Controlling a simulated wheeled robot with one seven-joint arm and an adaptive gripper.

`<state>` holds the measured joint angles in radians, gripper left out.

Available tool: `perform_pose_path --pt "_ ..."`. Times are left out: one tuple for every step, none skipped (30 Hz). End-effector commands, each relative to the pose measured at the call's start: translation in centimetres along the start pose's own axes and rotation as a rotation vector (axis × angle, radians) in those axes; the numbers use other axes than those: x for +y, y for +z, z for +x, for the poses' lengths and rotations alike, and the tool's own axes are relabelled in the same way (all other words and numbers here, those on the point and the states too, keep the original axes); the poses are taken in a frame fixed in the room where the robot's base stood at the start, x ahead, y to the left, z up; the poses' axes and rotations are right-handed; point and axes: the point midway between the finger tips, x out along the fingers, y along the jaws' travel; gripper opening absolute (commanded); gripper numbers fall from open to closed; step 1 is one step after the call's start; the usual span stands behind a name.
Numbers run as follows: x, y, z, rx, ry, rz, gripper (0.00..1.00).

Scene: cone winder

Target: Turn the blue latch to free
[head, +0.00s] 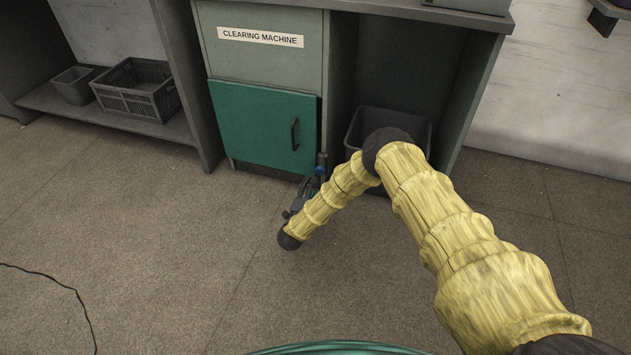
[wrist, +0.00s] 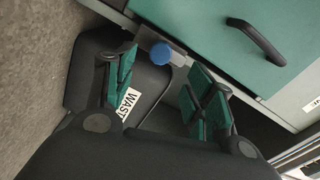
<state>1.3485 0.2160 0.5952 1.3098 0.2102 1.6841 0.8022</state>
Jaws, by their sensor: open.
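The blue latch (wrist: 162,53) is a round knob on a grey bracket by the edge of the green door (wrist: 215,35). In the head view the latch (head: 320,170) is a small blue spot at the door's lower right corner. The green door (head: 255,125) looks shut. My gripper (wrist: 165,66) is open, with green-padded fingers on either side of the knob in the wrist picture. No contact shows, and the remaining gap is hard to tell. In the head view my gripper (head: 308,187) is small and partly hidden by my arm, low by the door corner.
A black door handle (head: 294,133) stands out from the door. A dark bin (head: 358,128) stands under the bench right of the door; its "WAST…" label (wrist: 129,103) shows in the wrist view. Crates (head: 137,92) sit on a left shelf. The floor in front is mostly clear.

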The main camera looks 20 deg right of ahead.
Motion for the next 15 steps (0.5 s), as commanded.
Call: perform_pose_path --pt "0.0 0.1 -0.9 -0.003 0.002 0.000 0.54" --pt "0.0 0.1 -1.3 -0.002 0.001 0.000 0.54" --pt "0.0 0.1 -1.9 -0.003 0.001 0.000 0.54" --pt "0.0 0.1 -2.3 -0.003 0.001 0.000 0.54" --pt "0.0 0.1 -2.6 -0.003 0.001 0.000 0.54" --pt "0.0 0.1 -3.0 -0.002 0.000 0.000 0.54" --pt "0.0 0.1 -3.3 -0.002 0.000 0.000 0.54" --pt "0.0 0.1 -3.5 -0.003 0.001 0.000 0.54" --pt "0.0 0.1 -3.8 -0.002 0.001 0.000 0.54" --pt "0.0 0.1 -3.9 -0.002 0.001 0.000 0.54" --pt "0.0 0.1 -4.0 -0.002 0.000 0.001 0.54" --pt "0.0 0.1 -4.1 -0.001 0.000 0.001 0.54" --pt "0.0 0.1 -4.2 -0.001 0.000 0.001 0.54" --pt "0.0 0.1 -4.2 -0.001 0.000 0.001 0.54" --pt "0.0 0.0 -4.2 -0.001 0.000 0.001 0.54"
